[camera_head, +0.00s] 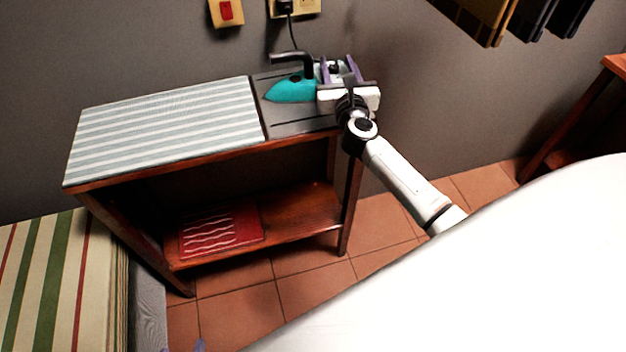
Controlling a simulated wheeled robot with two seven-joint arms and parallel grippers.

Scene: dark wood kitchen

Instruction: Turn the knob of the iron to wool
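The iron (291,90) has a teal body and a dark handle. It rests on the dark plate at the right end of the wooden ironing table (170,178), with its tip pointing left. My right gripper (338,72) is at the rear end of the iron, its purple-grey fingers reaching past the white palm. The fingers look apart, with a dark part of the iron between or behind them. The gripper body hides the iron's rear, and I cannot make out the knob or its setting. Contact is unclear.
A striped pad (165,130) covers the table's left part. A red cloth (221,229) lies on the lower shelf. A wall socket with a plug and cord is behind the iron, near a red switch (226,10). Striped bedding (60,285) is at lower left. Tiled floor is open in front.

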